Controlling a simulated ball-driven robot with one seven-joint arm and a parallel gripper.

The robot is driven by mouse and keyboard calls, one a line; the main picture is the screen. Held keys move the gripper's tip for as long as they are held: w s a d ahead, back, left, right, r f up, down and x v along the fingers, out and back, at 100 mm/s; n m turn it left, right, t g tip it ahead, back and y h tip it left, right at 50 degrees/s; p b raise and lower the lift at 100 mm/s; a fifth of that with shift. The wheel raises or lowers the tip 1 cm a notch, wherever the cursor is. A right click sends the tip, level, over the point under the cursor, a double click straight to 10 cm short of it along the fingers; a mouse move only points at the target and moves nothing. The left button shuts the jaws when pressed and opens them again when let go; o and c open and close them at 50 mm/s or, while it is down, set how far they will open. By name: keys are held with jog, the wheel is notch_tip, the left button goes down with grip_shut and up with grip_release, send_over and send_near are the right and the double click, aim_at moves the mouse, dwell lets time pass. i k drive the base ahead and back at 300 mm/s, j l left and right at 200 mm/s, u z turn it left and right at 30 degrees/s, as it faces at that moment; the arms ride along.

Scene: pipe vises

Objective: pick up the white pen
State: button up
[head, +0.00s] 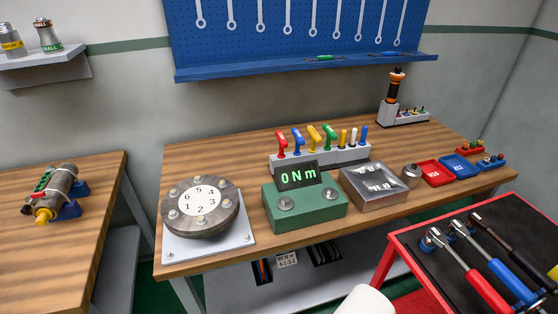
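I cannot make out a white pen anywhere in the head view. My gripper is not in view, so I cannot see whether it holds anything. A rounded white shape at the bottom edge is cut off by the frame, and I cannot tell what it is.
A wooden workbench (255,150) holds a numbered round fixture (200,205), a green torque display box (304,205), a hex key rack (320,157) and a metal tray (373,187). A red-edged cart (402,252) with wrenches stands front right. Another wooden table (100,190) is left.

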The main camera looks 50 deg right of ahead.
aim_at(351, 144)
jog(key=j+z, duration=0.15)
jog(key=z, duration=0.7)
jog(key=i+j, duration=0.05)
